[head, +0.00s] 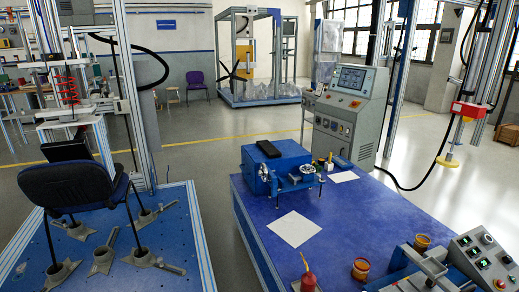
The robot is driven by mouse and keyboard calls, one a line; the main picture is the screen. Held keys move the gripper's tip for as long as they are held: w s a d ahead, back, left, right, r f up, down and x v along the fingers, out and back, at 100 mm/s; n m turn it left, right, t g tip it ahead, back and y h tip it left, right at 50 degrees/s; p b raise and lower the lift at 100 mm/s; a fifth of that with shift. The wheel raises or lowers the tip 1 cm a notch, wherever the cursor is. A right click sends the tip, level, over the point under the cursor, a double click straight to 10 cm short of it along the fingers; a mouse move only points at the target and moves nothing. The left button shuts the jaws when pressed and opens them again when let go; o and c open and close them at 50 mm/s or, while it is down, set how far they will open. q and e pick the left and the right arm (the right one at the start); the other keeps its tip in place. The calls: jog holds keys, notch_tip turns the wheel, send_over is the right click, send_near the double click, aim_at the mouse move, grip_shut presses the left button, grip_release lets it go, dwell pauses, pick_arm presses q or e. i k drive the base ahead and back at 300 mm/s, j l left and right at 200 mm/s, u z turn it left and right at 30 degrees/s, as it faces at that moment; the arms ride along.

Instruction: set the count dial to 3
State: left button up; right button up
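I cannot pick out a part marked as the count dial, and no setting is readable. A blue bench machine (250,167) on the blue table has a round wheel or dial (265,172) on its front. A second round part (307,170) sits at its right end. A grey control box (486,258) at the lower right has small green displays, knobs and a red button; its digits are too small to read. A tall grey console (345,115) behind the table has a screen and buttons. Neither of my grippers is in view.
A dark chair (78,180) stands on a blue test platform (190,246) at left. Grey floor lies clear between platform and table.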

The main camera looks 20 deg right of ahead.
aim_at(488, 239)
jog(key=k+l, duration=0.1)
jog(key=l, duration=0.65)
jog(key=k+l, duration=0.1)
jog(key=l, duration=0.65)
jog(key=k+l, duration=0.1)
jog(key=l, duration=1.4)
jog(key=k+l, duration=0.15)
jog(key=l, duration=0.6)
jog(key=k+l, duration=0.1)
jog(key=l, duration=0.65)
jog(key=k+l, duration=0.1)
jog(key=l, duration=0.65)
